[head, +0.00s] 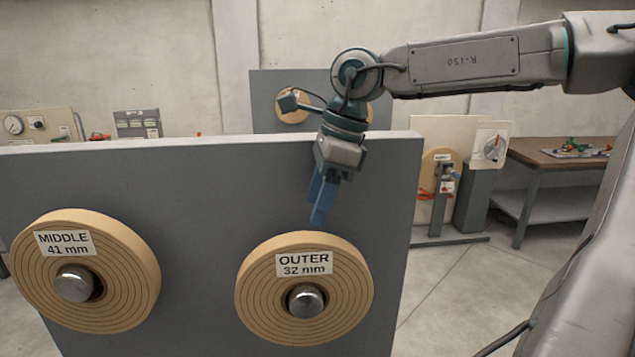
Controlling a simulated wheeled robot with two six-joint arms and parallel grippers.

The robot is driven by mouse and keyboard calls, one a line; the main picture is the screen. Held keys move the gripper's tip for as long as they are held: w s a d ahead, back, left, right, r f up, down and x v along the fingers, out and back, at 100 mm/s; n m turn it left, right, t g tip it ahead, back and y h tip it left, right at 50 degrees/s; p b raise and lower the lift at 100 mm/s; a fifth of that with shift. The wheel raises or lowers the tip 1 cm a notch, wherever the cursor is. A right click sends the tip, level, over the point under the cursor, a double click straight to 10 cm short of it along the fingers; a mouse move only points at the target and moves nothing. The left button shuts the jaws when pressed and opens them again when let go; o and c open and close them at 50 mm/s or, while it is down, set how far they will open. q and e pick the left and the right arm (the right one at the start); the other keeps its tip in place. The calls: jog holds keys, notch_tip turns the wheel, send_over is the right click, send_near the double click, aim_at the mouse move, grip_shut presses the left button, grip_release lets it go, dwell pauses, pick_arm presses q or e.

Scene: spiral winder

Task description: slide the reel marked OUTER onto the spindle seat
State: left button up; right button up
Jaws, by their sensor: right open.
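The reel marked OUTER 32 mm (257,318) hangs on a metal peg (305,301) on the right part of a grey upright panel (200,180). It is a flat tan disc with fine rings and a white label. My right gripper (318,222) points down just above the top rim of this reel, its blue fingers open and empty. From this view I cannot tell how far in front of the panel the fingers are. I cannot make out the spindle seat for certain. My left gripper is not in view.
The reel marked MIDDLE 41 mm (130,285) hangs on another peg at the left. Bare floor shows at the lower right.

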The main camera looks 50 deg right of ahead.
aim_at(305, 236)
jog(key=shift+d+r, duration=0.1)
jog(key=shift+a+f, duration=0.3)
jog(key=shift+f, duration=0.05)
jog(key=p+x, duration=0.2)
jog(key=x, duration=0.7)
jog(key=shift+w+f, duration=0.1)
jog(key=shift+f, duration=0.3)
jog(key=shift+r, duration=0.1)
grip_shut()
